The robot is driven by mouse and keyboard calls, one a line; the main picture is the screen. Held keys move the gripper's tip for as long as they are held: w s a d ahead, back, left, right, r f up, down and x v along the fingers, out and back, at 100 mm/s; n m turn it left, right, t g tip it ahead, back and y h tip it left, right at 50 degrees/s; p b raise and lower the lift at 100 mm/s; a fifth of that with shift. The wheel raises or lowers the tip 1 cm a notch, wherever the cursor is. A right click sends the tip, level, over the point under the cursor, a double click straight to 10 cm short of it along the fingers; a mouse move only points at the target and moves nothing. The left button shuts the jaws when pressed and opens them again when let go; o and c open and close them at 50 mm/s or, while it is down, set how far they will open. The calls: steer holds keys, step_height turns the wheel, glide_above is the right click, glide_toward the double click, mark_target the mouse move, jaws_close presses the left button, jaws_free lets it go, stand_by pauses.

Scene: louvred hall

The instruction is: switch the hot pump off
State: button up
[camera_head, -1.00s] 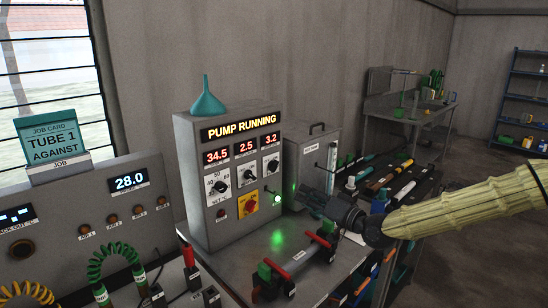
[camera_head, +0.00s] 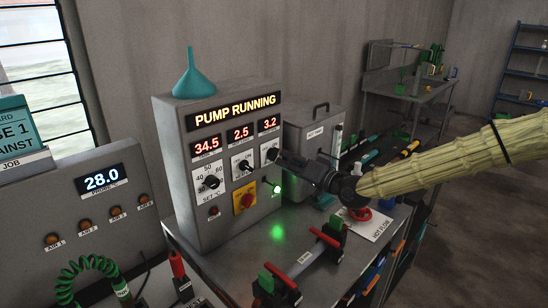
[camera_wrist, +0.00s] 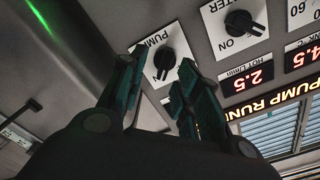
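The control cabinet (camera_head: 208,225) stands on the metal bench, and its sign (camera_head: 236,108) reads PUMP RUNNING. In the wrist view, a black knob (camera_wrist: 164,59) labelled PUMP shows between the fingertips of my gripper (camera_wrist: 158,76). The fingers are apart, with space between each and the knob; I cannot tell how far the tips are from the panel. In the head view my gripper (camera_head: 284,162) is at the panel's right edge and partly hides that knob. A second black knob (camera_wrist: 245,23), labelled HEATER and ON, is beside it. A green lamp (camera_head: 277,189) is lit.
A red switch on a yellow plate (camera_head: 245,198), a SET °C knob (camera_head: 211,182) and a teal funnel (camera_head: 194,76) are on the cabinet. A lidded metal tank (camera_head: 314,125) stands behind my gripper. A red-handled tube unit (camera_head: 308,257) lies in front on the bench.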

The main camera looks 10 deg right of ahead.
mark_target(274, 154)
steer(key=shift+w+a+r, duration=0.35)
steer(key=shift+w+a, duration=0.3)
steer(key=shift+a, duration=0.1)
steer(key=shift+x, duration=1)
steer(key=shift+d+b, duration=0.1)
steer(key=shift+b, duration=0.25)
steer(key=shift+w+a+f, duration=0.15)
steer(key=shift+w+a, duration=0.15)
steer(key=shift+w, duration=0.1)
steer(key=shift+s+d, duration=0.1)
steer(key=shift+c, duration=1)
jaws_close()
